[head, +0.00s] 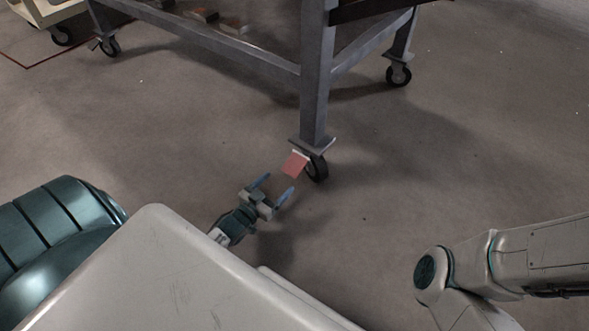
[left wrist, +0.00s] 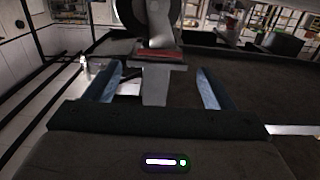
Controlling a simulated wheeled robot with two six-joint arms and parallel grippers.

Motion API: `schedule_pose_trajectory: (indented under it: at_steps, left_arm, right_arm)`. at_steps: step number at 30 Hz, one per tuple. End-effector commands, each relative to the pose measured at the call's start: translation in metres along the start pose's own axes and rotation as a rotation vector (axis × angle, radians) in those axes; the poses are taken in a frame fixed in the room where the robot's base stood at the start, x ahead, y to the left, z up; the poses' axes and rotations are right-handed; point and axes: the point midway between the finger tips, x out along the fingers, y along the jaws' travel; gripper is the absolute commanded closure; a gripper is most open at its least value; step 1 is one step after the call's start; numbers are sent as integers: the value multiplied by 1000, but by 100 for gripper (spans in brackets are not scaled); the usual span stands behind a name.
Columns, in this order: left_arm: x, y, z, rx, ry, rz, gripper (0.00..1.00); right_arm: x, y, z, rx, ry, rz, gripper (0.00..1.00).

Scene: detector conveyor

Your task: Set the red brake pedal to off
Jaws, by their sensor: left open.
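The red brake pedal (head: 294,165) sticks out beside the caster wheel (head: 317,168) at the foot of the near table leg. It is tilted in the head view. In the left wrist view the pedal (left wrist: 160,54) shows edge-on as a thin red strip beside the dark caster wheel (left wrist: 130,14). My left gripper (head: 275,187) is open and empty, low near the floor, with its fingers pointing toward the pedal. In the left wrist view the pedal lies between the lines of the two fingers (left wrist: 158,84), apparently beyond their tips. My right gripper is out of view.
The grey metal table leg (head: 316,90) rises directly above the caster. A lower frame rail (head: 215,45) runs back left from it. Other casters (head: 398,76) stand farther back. The floor around the near caster (head: 400,160) is clear.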

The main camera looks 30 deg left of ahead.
Motion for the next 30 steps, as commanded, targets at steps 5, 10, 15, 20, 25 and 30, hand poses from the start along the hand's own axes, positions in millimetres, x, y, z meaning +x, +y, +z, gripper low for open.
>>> schedule_pose_trajectory:
  at_steps: [5, 10, 15, 20, 25, 30]
  left_arm:
    - [34, 1, 3, 0, 8, 0, 24]
    - [66, 1, 2, 0, 7, 0, 24]
    - [88, 1, -1, 0, 6, 0, 24]
    - [97, 1, -2, -1, 5, 0, 24]
    - [98, 1, -2, 0, 4, 0, 24]
    - [98, 1, -2, 0, 4, 0, 37]
  right_arm:
    - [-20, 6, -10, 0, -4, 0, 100]
    - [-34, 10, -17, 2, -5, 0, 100]
    - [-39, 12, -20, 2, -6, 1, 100]
    - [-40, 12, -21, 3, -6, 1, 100]
    - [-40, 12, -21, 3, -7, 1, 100]
    - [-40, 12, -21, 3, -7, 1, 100]
